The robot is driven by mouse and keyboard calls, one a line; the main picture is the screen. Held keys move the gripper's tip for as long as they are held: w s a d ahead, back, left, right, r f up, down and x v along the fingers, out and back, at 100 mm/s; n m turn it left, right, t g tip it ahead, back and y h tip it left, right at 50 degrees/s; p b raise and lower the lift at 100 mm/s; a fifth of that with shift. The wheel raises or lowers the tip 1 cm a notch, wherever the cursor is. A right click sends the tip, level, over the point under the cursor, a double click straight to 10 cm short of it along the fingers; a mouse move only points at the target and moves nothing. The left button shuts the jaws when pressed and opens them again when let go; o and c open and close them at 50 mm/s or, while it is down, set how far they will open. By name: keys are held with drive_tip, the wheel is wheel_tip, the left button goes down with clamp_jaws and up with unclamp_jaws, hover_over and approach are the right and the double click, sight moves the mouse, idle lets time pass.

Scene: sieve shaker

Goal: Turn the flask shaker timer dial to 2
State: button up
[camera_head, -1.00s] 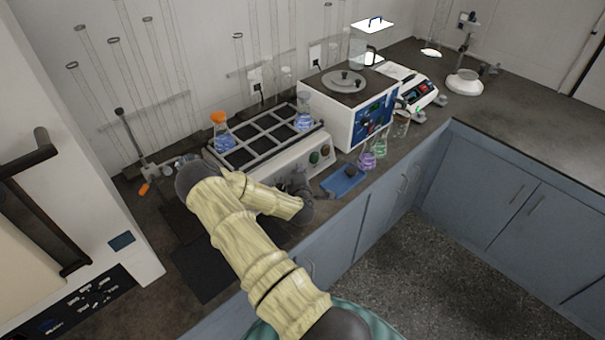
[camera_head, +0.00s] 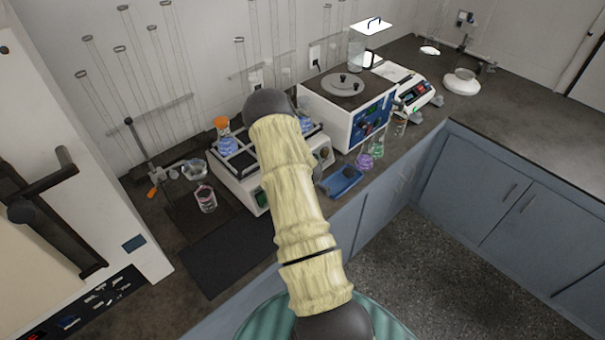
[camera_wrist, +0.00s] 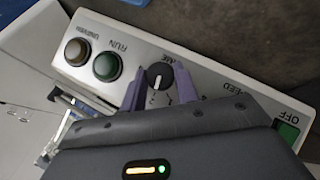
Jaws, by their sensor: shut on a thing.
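The flask shaker (camera_head: 246,190) is a white box with a dark rack on top, largely behind my arm in the head view. Its sloped panel (camera_wrist: 215,68) fills much of the wrist view. The black round timer dial (camera_wrist: 158,72) has a white pointer mark and sits between the two purple fingers of my gripper (camera_wrist: 158,80). The gripper is shut on the dial. In the head view my arm hides the dial and most of the gripper.
A green button (camera_wrist: 107,66) marked RUN and an amber-brown one (camera_wrist: 77,51) are left of the dial. A green switch (camera_wrist: 287,133) marked OFF is at right. An orange-topped flask (camera_head: 226,138) stands on the rack. A beaker (camera_head: 205,198) and blue tray (camera_head: 342,180) are nearby.

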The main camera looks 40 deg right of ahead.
drive_tip(key=shift+d+m+y+p, duration=0.15)
drive_tip(key=shift+m+y+p, duration=0.3)
drive_tip(key=shift+m+y, duration=0.05)
drive_tip(key=o, duration=1)
drive_tip(key=shift+c, duration=0.2)
drive_tip(key=b+v, duration=0.3)
drive_tip(key=v, duration=1.4)
drive_tip(key=shift+r, duration=0.25)
